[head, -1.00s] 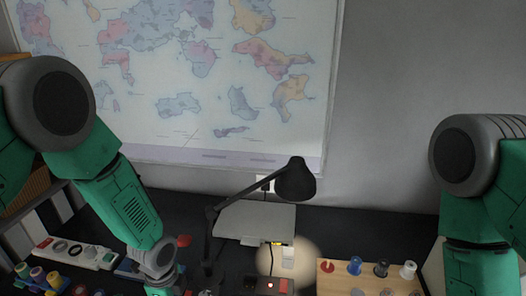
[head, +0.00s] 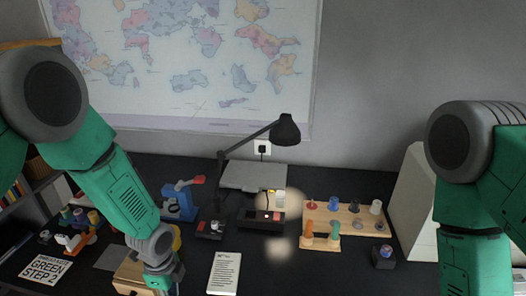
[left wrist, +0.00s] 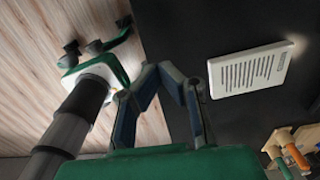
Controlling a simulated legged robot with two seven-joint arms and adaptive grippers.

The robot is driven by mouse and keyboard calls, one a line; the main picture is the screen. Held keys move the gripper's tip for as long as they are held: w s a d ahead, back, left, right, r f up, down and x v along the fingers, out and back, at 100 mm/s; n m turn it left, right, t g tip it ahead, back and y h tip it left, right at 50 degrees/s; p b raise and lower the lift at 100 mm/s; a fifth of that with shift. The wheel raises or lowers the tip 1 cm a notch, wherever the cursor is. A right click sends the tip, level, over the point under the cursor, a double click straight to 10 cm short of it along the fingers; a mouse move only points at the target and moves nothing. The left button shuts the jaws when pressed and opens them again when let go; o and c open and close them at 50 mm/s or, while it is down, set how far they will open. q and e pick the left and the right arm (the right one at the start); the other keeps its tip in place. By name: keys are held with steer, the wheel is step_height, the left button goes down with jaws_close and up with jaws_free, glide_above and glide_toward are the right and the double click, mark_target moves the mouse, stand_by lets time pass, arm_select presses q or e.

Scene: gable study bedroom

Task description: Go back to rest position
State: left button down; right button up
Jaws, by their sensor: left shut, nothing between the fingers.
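My left arm comes in from the left in the head view. Its gripper (head: 172,284) is at the bottom edge, low over the front of the black desk and partly cut off. In the left wrist view its two fingers (left wrist: 161,70) come together with nothing between them. The gripper is left of the white printed card (head: 224,272), which also shows in the left wrist view (left wrist: 250,70). It appears close in front of a wooden block (head: 131,272) in the head view. My right arm hangs at the right, and its gripper is out of the frame.
A black lamp (head: 285,130) stands over a grey laptop-like slab (head: 240,176). A wooden peg board (head: 346,228) and a small dark box (head: 384,258) are at right. A blue device (head: 180,203) and a "GREEN STEP 2" card (head: 46,268) are at left. Wooden floor (left wrist: 50,50) lies beyond the desk edge.

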arm_select(q)
steer(key=s+a+f+n+b, duration=0.2)
steer(key=s+f+n+b, duration=0.4)
steer(key=s+n, duration=0.3)
steer(key=s+a+f+n+b, duration=0.3)
steer(key=s+f+n+b, duration=0.3)
steer(key=s, duration=1)
step_height(320, 180, down, 3)
steer(key=n, duration=0.4)
steer(key=shift+s+a+r+t, duration=0.15)
steer(key=shift+a+r+t, duration=0.05)
steer(key=shift+a+t, duration=0.15)
